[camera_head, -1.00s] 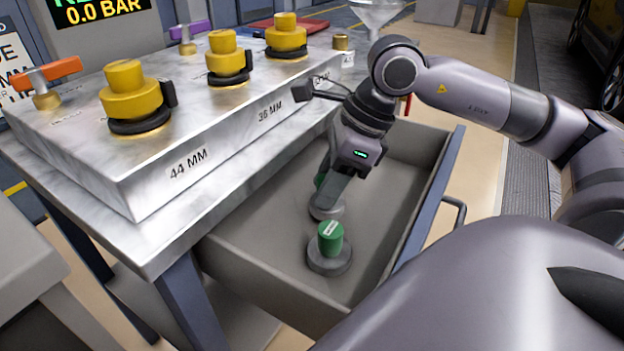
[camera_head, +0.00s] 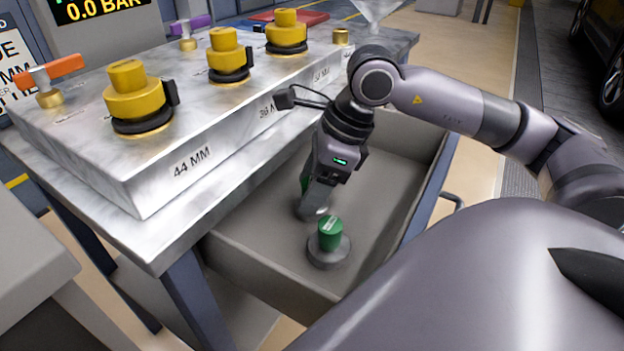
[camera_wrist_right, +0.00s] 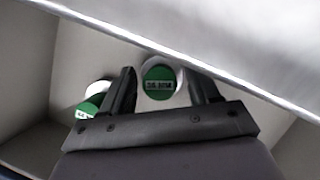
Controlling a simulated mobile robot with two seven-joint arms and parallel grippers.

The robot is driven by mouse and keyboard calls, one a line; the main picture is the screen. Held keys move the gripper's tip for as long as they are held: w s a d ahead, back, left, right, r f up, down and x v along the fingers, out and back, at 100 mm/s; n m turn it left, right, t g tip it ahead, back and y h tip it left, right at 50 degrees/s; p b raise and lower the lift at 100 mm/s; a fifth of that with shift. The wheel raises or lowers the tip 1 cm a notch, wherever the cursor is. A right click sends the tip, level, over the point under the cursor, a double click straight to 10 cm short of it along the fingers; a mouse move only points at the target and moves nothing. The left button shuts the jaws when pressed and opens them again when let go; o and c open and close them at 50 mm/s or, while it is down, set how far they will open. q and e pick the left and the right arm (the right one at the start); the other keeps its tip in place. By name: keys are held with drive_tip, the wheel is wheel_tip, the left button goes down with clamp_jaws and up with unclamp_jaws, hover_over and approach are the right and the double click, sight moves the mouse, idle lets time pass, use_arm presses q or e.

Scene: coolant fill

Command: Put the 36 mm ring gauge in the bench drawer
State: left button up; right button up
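The 36 mm ring gauge has a green handle on a grey round base. In the head view its base (camera_head: 313,211) is inside the bench drawer (camera_head: 398,172), partly hidden by my right gripper (camera_head: 317,205). In the right wrist view, its green top (camera_wrist_right: 159,83) reads 36 MM and sits between the two fingers (camera_wrist_right: 162,88), which close on the pale base. The drawer is pulled open. Whether the gauge touches the drawer floor I cannot tell. My left gripper is not in view.
A second green-handled gauge (camera_head: 329,246) stands upright in the drawer, close in front; it also shows in the wrist view (camera_wrist_right: 88,107). The bench top (camera_head: 150,240) overhangs the drawer's left side. A block (camera_head: 200,165) with several yellow knobs stands on it. The drawer's right side is clear.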

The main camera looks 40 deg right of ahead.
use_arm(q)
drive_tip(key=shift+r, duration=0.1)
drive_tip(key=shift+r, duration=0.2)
use_arm(e)
drive_tip(key=shift+r, duration=0.25)
use_arm(q)
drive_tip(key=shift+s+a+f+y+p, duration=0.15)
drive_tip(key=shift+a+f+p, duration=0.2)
drive_tip(key=shift+p, duration=0.3)
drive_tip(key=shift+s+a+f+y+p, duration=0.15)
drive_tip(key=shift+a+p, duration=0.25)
drive_tip(key=shift+p, duration=0.2)
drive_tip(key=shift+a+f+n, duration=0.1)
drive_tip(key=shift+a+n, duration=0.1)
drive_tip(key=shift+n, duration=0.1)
use_arm(e)
drive_tip(key=v, duration=1.2)
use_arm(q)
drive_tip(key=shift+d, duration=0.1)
use_arm(e)
drive_tip(key=shift+f, duration=0.1)
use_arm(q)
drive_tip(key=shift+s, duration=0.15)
use_arm(e)
drive_tip(key=shift+s+a, duration=0.1)
drive_tip(key=shift+a, duration=0.05)
